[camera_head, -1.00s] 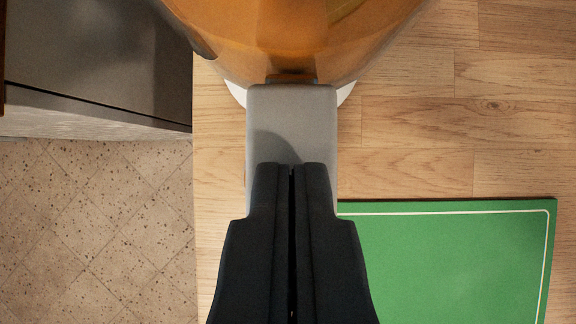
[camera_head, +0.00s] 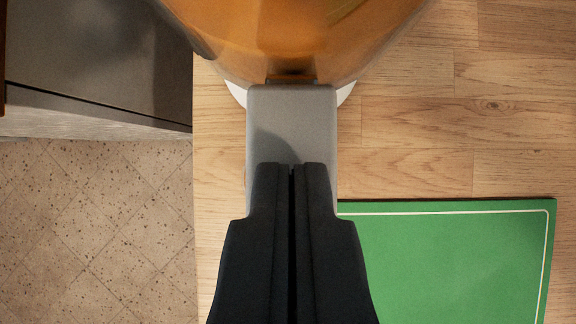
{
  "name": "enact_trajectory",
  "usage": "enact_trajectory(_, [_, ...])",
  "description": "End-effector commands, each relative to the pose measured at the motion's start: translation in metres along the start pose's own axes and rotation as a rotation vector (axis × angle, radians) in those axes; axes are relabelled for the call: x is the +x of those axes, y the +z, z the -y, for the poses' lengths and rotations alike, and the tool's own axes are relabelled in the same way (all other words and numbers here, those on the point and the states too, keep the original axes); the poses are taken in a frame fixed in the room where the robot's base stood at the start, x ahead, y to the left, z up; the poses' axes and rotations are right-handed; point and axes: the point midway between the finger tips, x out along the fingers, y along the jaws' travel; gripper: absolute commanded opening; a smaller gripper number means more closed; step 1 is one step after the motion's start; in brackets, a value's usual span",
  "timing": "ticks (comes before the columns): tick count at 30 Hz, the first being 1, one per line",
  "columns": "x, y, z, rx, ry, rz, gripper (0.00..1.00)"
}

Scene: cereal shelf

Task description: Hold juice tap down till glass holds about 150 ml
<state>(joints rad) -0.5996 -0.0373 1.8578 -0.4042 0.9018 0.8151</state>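The juice dispenser (camera_head: 300,35), a rounded clear vessel with orange juice, stands at the top of the view. Its grey tap (camera_head: 291,115) sticks out from the vessel's front toward me. My gripper (camera_head: 291,170) is black, with its two fingers side by side and only a thin dark slit between them. The fingertips overlap the near part of the tap from above and throw a shadow on it. The view from above does not show how hard they press. No glass shows; the space under the tap is hidden by the tap and my gripper.
A green mat (camera_head: 450,260) with a pale border line lies on the wooden counter (camera_head: 415,130) at the lower right. A grey appliance or cabinet (camera_head: 100,60) stands at the upper left, above the speckled tile floor (camera_head: 95,230). The counter's left edge runs beside the tap.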

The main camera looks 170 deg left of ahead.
Motion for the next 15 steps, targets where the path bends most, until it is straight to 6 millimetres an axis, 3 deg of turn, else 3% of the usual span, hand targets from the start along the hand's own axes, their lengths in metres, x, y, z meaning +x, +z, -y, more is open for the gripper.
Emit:
enact_trajectory(9, [-0.022,-0.014,0.0,0.001,-0.001,-0.001,0.0])
enact_trajectory(15, [-0.028,-0.011,0.0,0.0,-0.001,0.0,0.0])
